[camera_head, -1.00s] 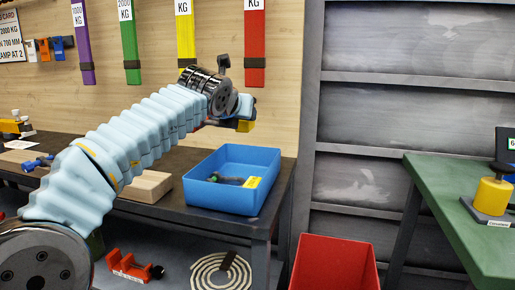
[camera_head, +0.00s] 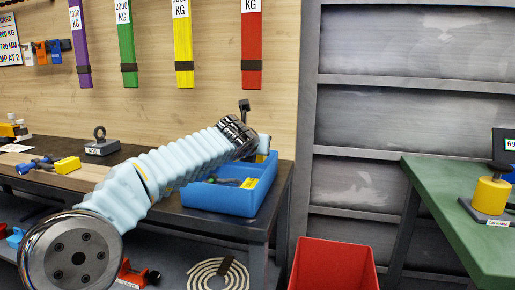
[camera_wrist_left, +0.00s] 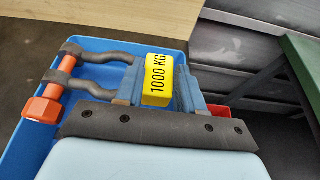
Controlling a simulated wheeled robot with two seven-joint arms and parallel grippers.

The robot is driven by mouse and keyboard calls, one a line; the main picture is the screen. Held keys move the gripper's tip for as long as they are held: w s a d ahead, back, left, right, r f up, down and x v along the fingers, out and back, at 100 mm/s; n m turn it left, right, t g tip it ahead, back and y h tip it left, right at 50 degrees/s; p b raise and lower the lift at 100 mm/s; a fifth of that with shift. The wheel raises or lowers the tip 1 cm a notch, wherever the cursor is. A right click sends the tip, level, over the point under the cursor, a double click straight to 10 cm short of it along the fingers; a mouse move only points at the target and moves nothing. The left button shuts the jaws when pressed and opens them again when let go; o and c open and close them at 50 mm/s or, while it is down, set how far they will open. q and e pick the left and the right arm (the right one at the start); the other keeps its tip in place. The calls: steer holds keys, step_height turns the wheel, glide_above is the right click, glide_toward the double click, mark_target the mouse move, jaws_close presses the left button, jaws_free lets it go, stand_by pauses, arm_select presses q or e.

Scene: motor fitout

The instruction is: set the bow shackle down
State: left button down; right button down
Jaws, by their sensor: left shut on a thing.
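In the left wrist view my left gripper (camera_wrist_left: 158,86) is shut on the yellow block, marked 1000 KG, of the bow shackle (camera_wrist_left: 92,60). The shackle has a grey bow and an orange pin with a hex head, at the left. It is held over the blue bin (camera_wrist_left: 172,42), whose floor and walls show around it; the gap beneath cannot be judged. In the head view my left gripper is mostly hidden at the end of my arm, above the back right of the blue bin (camera_head: 208,198). My right gripper is not in view.
Another item with a yellow block (camera_head: 249,183) lies in the bin. A red bin (camera_head: 333,265) stands low at right, before the green table (camera_head: 450,215).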

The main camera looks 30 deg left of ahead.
arm_select(q)
steer(key=shift+f, duration=0.45)
steer(key=shift+b, duration=0.3)
steer(key=c, duration=0.7)
jaws_free()
steer(key=shift+f, duration=0.15)
